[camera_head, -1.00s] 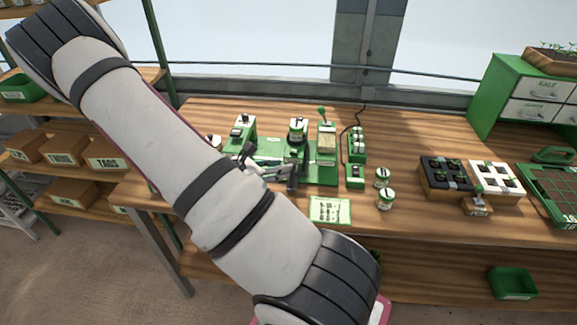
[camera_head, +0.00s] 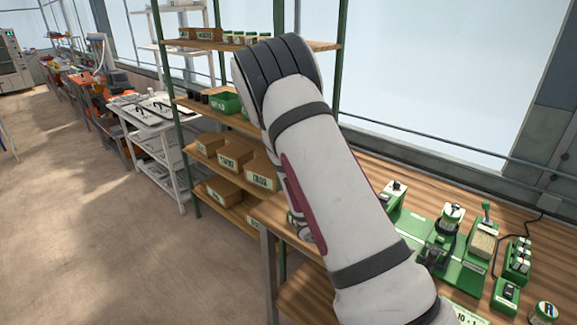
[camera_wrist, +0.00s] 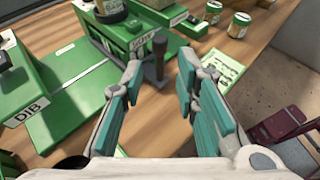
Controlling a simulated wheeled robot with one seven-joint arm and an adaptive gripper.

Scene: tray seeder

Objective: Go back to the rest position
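My gripper (camera_wrist: 163,72) shows in the wrist view with its two teal-padded fingers apart and nothing held between them. A dark upright lever (camera_wrist: 159,50) stands just beyond the fingertips, beside the green block marked SOW (camera_wrist: 142,42). The green block marked DIB (camera_wrist: 30,100) is on the left of the wrist view. In the head view the green seeder station (camera_head: 470,278) is on the bench at the lower right. My arm crosses the middle of the head view, and my gripper is hidden there.
The wooden bench (camera_head: 400,170) carries small jars (camera_head: 543,313) and a printed card (camera_head: 468,314). A green-posted shelf rack (camera_head: 185,105) with cardboard boxes (camera_head: 235,155) stands behind my arm. A white cart (camera_head: 165,140) stands farther left. The floor (camera_head: 110,240) on the left is clear.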

